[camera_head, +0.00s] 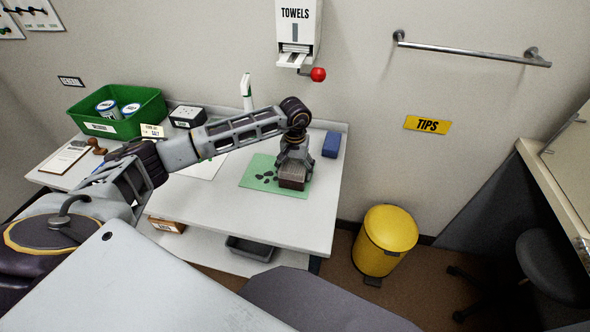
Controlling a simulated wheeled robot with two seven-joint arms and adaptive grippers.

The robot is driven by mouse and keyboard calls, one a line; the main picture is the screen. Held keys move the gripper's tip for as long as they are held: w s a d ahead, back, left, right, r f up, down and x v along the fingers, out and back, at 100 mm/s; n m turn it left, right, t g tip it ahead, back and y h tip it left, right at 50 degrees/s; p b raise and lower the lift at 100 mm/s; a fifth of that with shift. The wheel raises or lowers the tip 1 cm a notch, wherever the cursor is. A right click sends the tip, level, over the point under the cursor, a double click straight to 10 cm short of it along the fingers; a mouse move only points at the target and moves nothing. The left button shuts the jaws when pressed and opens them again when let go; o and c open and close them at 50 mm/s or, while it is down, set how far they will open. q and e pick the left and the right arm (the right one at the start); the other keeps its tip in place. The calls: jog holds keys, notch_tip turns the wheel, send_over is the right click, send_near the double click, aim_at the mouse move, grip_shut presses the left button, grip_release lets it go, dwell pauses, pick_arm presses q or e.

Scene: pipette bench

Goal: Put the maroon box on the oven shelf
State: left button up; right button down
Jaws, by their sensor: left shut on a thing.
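The maroon box (291,184) is a small block with a dark reddish front and a paler, lined top. It is at the right part of a green mat (262,162) on the white bench. My left gripper (292,168) comes down over the box from above and is shut on it. The fingertips are small and partly hidden, and I cannot tell whether the box touches the mat or is just above it. No oven or oven shelf shows in this view. My right gripper is not in view.
Several dark pieces (266,177) lie on the mat. A blue block (331,144) stands right of it. A green bin (148,122) with cans is at the back left. A yellow pedal bin (383,240) stands on the floor right of the bench. The bench front (250,225) is clear.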

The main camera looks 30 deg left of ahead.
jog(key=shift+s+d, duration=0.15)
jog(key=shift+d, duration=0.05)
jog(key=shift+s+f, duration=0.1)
pick_arm(q)
jog(key=shift+f, duration=0.1)
jog(key=o, duration=1.1)
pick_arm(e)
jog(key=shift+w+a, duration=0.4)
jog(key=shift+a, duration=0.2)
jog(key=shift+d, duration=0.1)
